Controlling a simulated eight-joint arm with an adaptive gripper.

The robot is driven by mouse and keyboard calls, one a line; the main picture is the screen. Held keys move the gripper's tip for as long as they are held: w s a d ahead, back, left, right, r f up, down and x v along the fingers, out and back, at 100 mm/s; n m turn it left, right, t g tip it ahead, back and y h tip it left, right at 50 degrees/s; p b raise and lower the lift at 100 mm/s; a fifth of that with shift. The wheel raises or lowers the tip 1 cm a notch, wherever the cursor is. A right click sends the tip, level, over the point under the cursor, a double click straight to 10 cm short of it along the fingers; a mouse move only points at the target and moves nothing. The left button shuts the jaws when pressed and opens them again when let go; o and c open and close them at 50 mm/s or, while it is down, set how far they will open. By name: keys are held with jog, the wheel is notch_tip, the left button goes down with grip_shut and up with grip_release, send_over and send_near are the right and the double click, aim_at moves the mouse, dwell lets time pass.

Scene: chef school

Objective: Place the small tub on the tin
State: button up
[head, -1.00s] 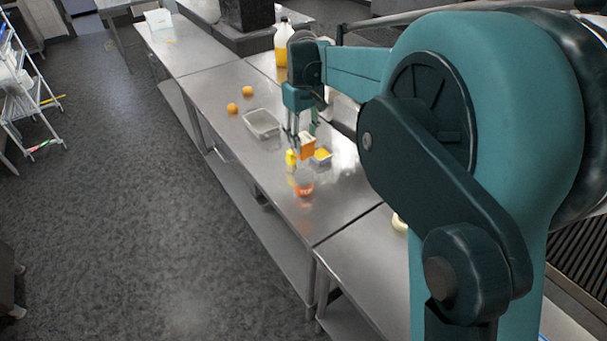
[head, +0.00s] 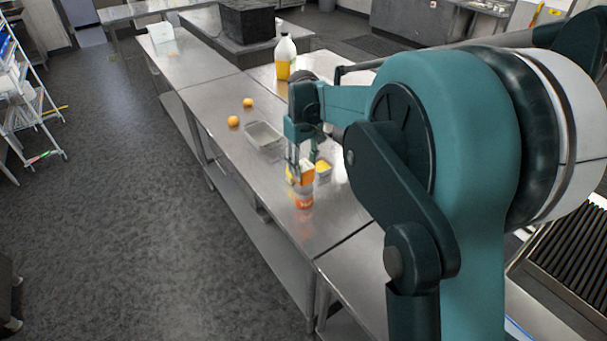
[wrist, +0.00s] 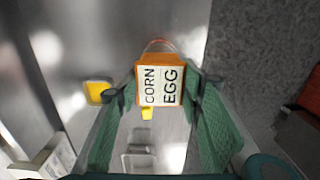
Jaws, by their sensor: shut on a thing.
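The small tub (wrist: 160,82) is orange with a white label reading "CORN" and "EGG". My gripper (wrist: 158,88) is shut on it, one green finger on each side. In the head view my gripper (head: 302,170) holds the tub (head: 306,173) low over the metal table. I cannot tell whether tub and tin touch.
A container with yellow contents (head: 323,167) stands close to the right of the tub. An empty metal tray (head: 264,136) and two oranges (head: 234,121) lie farther back. A bottle of yellow liquid (head: 285,58) stands behind. The table in front of the tin is clear.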

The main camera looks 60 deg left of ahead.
aim_at(304, 166)
jog(key=shift+f, duration=1.8)
jog(key=shift+f, duration=0.15)
jog(key=o, duration=1)
notch_tip(304, 166, up, 12)
jog(key=shift+r, duration=0.2)
jog(key=shift+d, duration=0.1)
